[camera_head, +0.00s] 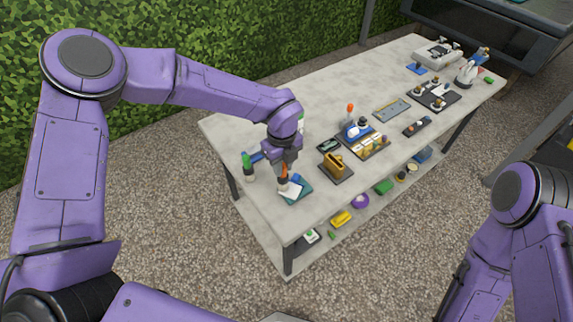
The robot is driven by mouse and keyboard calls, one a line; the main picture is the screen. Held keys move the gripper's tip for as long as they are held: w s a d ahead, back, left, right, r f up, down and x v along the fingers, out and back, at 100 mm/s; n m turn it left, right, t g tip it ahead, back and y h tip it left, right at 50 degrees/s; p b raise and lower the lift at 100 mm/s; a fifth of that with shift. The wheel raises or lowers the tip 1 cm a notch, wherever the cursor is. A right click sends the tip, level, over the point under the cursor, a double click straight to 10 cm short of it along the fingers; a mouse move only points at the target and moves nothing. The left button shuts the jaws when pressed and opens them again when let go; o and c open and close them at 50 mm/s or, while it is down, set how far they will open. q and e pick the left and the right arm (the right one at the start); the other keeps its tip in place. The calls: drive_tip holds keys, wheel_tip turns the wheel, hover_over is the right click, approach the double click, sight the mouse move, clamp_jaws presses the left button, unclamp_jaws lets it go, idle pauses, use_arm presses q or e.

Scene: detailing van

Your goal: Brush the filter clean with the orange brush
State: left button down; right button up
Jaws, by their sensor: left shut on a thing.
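My left gripper (283,165) is over the near left end of the table, pointing down. It is shut on the orange brush (284,171), of which a small orange part shows between the fingers. Right below is a white, flat piece that looks like the filter (293,191), lying on a teal mat (304,188). The brush's lower end is at or just above the filter; I cannot tell whether they touch. My gripper hides part of both. My right arm shows at the lower right, but its gripper is out of view.
On the grey table (330,80), a green-capped bottle (247,166) stands left of my gripper. A brown block on a dark mat (336,168) and a tray with yellow items (366,144) stand to the right. Several items lie on the lower shelf. The table's back left is clear.

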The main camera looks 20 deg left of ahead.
use_arm(q)
wheel_tip(320, 180, up, 7)
drive_tip(key=p, duration=0.5)
drive_tip(key=shift+r, duration=0.1)
idle(0.3)
